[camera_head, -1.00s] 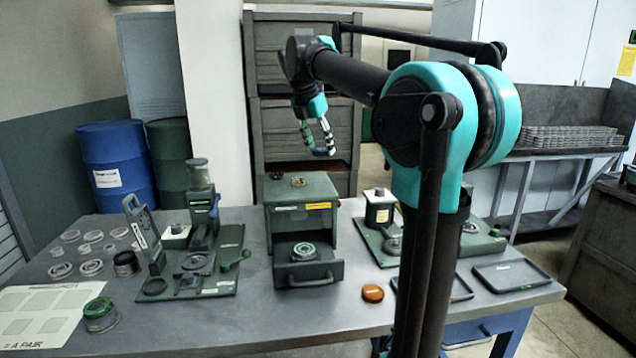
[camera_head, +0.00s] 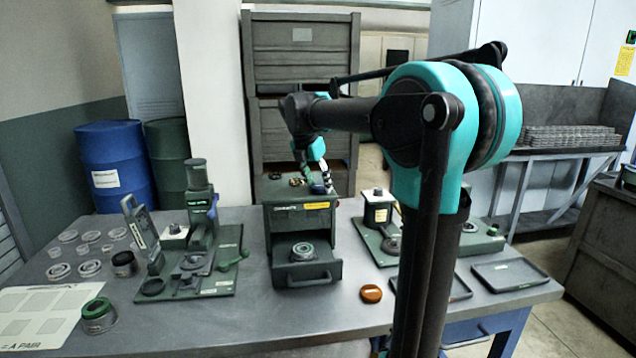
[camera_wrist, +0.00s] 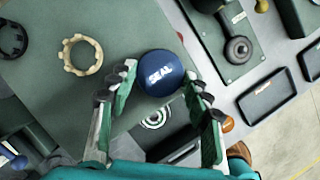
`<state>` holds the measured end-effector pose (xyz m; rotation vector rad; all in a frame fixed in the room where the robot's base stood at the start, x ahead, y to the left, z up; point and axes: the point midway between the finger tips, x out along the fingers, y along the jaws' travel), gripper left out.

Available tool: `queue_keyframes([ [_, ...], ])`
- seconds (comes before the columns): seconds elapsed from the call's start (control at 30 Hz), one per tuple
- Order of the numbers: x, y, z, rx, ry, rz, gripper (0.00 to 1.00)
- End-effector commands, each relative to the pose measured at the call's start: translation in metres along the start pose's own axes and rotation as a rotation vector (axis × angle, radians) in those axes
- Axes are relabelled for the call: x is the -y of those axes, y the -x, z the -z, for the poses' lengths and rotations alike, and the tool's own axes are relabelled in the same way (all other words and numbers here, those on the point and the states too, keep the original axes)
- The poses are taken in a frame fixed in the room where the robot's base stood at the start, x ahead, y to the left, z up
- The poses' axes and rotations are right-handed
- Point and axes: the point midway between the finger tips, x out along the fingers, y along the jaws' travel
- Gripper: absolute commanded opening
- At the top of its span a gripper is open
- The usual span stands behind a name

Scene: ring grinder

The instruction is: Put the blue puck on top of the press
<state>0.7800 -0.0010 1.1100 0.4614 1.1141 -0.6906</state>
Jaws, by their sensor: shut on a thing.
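The blue puck (camera_wrist: 158,72), marked SEAL, sits between the fingertips of my gripper (camera_wrist: 160,82) in the wrist view. My gripper is shut on it. In the head view my gripper (camera_head: 317,184) is low over the right part of the top of a dark green box-shaped machine (camera_head: 287,224), which I take for the press. The puck shows there as a small blue patch (camera_head: 318,188). I cannot tell whether it touches the top. A cream notched ring (camera_wrist: 82,54) and a dark ring (camera_wrist: 12,39) lie on that top, left of the puck.
The machine's open drawer (camera_head: 308,273) holds a round ringed part. A green lever station (camera_head: 200,225) stands left and another station (camera_head: 380,215) right. An orange puck (camera_head: 371,293) and trays (camera_head: 510,273) lie at the front right. Bare table lies in front.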

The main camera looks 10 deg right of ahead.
Motion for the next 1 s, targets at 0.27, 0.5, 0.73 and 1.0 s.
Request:
queue_keyframes([
  [0.27, 0.0, -0.002, 0.001, 0.0, 0.0, 0.0, 0.59],
  [0.5, 0.0, -0.002, 0.001, 0.0, 0.0, 0.0, 0.7],
  [0.73, 0.0, 0.002, 0.0, 0.0, 0.0, 0.0, 0.7],
  [1.0, -0.001, 0.046, 0.0, 0.0, 0.002, -0.001, 0.7],
])
